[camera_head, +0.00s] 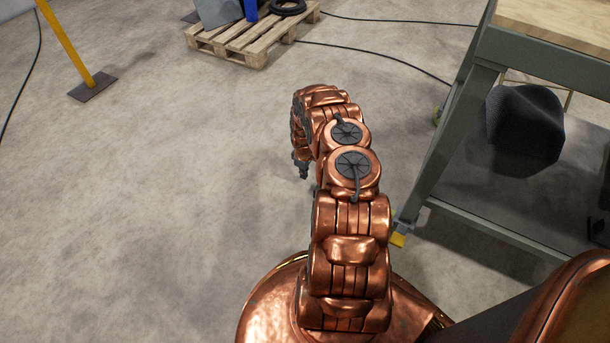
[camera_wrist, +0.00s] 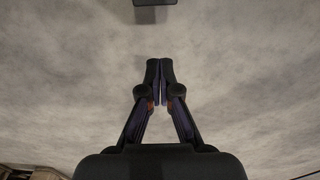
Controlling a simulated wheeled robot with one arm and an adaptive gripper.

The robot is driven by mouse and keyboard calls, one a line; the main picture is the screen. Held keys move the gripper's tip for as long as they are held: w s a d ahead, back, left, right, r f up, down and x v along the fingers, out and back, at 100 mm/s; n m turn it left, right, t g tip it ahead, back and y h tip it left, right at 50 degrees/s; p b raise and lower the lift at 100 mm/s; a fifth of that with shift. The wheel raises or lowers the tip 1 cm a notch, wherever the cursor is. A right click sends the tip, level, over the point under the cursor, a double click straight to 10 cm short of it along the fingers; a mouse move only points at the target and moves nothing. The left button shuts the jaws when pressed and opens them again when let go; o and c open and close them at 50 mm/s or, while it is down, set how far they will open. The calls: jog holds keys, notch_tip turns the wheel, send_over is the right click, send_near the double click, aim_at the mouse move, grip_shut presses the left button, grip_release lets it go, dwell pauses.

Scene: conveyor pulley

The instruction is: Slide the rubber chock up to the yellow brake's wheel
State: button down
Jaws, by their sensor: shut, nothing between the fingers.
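My gripper (camera_head: 303,172) points down at the left of my copper arm in the head view, over the concrete floor. In the wrist view its two dark fingers (camera_wrist: 160,76) are together, with nothing between them. A dark block (camera_wrist: 155,3) lies on the floor at the top edge of the wrist view, partly cut off and apart from the fingertips. It may be the rubber chock, but I cannot tell for sure. A small yellow part (camera_head: 397,240), likely the yellow brake, shows at the foot of the bench's near leg. Its wheel is hidden behind my arm.
A green-grey bench (camera_head: 480,75) with a wooden top stands at the right, a dark rounded item (camera_head: 525,125) on its lower shelf. A loaded pallet (camera_head: 250,45) is at the back. A yellow post (camera_head: 65,43) stands far left. Floor at left is clear.

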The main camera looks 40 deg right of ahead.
aim_at(312, 193)
notch_tip(312, 193, down, 8)
jog(key=b, duration=0.2)
jog(key=shift+d+b, duration=0.1)
jog(key=shift+b, duration=0.25)
jog(key=shift+s+d+r+b, duration=0.1)
jog(key=shift+s+d+b, duration=0.1)
jog(key=shift+s, duration=0.45)
jog(key=shift+s+d+b, duration=0.15)
jog(key=shift+s+b, duration=0.05)
jog(key=shift+s, duration=0.4)
jog(key=shift+s+d+r+b, duration=0.1)
jog(key=shift+s+d+b, duration=0.1)
jog(key=shift+s, duration=0.45)
